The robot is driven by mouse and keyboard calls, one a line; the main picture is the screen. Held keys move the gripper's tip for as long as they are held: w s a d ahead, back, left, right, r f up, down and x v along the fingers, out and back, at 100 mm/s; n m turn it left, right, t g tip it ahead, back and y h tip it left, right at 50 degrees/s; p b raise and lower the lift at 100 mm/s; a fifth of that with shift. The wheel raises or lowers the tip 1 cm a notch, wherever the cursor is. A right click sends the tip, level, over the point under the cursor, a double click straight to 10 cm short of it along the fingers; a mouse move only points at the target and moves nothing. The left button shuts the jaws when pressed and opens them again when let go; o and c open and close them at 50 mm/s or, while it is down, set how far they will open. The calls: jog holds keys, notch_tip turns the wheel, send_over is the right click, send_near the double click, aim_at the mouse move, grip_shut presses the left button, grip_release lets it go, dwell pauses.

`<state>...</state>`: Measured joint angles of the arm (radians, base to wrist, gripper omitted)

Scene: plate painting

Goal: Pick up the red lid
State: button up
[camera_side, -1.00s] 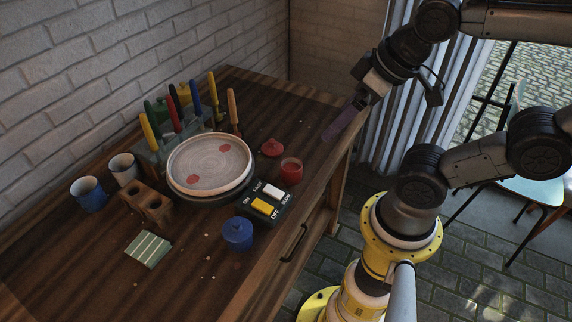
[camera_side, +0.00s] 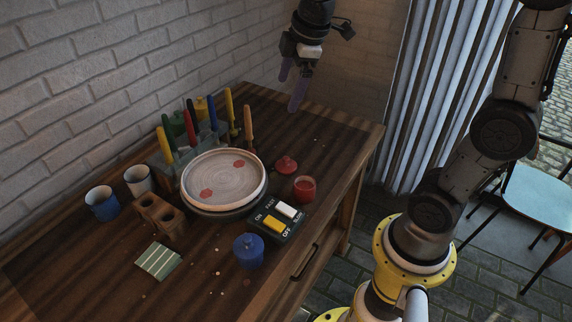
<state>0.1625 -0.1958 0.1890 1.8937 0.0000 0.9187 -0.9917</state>
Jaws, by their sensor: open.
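The red lid (camera_side: 286,165) lies on the wooden table, right of the plate and just behind the open red paint jar (camera_side: 304,189). It has a small knob on top. My gripper (camera_side: 290,91) is above the back part of the table, higher than the lid and farther back. Its two purple fingers point down, apart and empty. Nothing hides the lid.
A white plate (camera_side: 224,181) with two red spots sits on a turntable. A switch box (camera_side: 278,222) and a blue lidded jar (camera_side: 249,251) stand in front. Upright brushes in a rack (camera_side: 186,152), cups (camera_side: 102,203) and a wooden block (camera_side: 160,215) are to the left.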

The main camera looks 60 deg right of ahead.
jog(key=w+d+f+g, duration=0.2)
jog(key=w+d+f, duration=0.4)
jog(key=f, duration=0.3)
jog(key=g, duration=0.2)
send_over(286, 157)
notch_tip(286, 157, down, 7)
jog(key=shift+y, duration=0.3)
jog(key=f, duration=0.8)
jog(key=shift+s+d+f, duration=0.15)
jog(key=shift+s+d, duration=0.05)
jog(key=shift+d, duration=0.05)
jog(key=shift+w+a+f, duration=0.1)
jog(key=shift+a+f, duration=0.1)
jog(key=shift+f, duration=1.15)
jog(key=shift+w+a+f, duration=0.1)
jog(key=shift+a+f, duration=0.05)
jog(key=shift+f, duration=1.2)
jog(key=c, duration=1.1)
jog(key=shift+r, duration=0.1)
